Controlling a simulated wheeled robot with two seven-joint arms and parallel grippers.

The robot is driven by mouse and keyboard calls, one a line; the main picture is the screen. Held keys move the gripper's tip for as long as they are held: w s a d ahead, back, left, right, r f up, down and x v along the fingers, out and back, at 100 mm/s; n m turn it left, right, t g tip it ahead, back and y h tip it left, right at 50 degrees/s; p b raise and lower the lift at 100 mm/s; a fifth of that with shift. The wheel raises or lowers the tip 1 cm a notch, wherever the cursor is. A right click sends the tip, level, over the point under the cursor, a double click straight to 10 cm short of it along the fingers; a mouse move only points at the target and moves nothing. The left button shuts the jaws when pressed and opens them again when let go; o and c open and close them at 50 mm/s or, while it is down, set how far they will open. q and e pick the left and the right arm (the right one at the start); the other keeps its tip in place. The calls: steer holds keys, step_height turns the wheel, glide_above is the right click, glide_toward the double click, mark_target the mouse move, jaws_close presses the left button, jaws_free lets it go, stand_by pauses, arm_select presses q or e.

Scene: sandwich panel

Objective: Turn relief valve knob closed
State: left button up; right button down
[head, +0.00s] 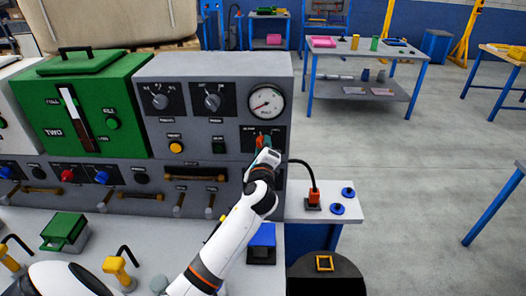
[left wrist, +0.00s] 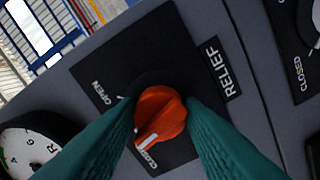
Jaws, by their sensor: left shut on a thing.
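The orange-red relief valve knob (left wrist: 160,114) sits on a black plate marked RELIEF, OPEN and CLOSED in the left wrist view. Its white pointer line lies toward the CLOSED label, which is partly hidden. My left gripper (left wrist: 160,122) is shut on the knob, with one teal finger on each side of it. In the head view my left gripper (head: 264,142) reaches the panel's right part, below the round gauge (head: 266,103); the knob is mostly covered there. My right gripper is not in view.
A green box (head: 85,105) stands to the left. Open floor lies further right.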

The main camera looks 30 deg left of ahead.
arm_select(q)
steer(key=n+b, duration=0.2)
steer(key=n, duration=0.3)
steer(key=shift+n, duration=0.7)
steer(key=o, duration=1)
steer(key=shift+s+d, duration=0.1)
steer(key=b+v, duration=0.3)
steer(key=v, duration=0.9)
steer(key=shift+f, duration=0.1)
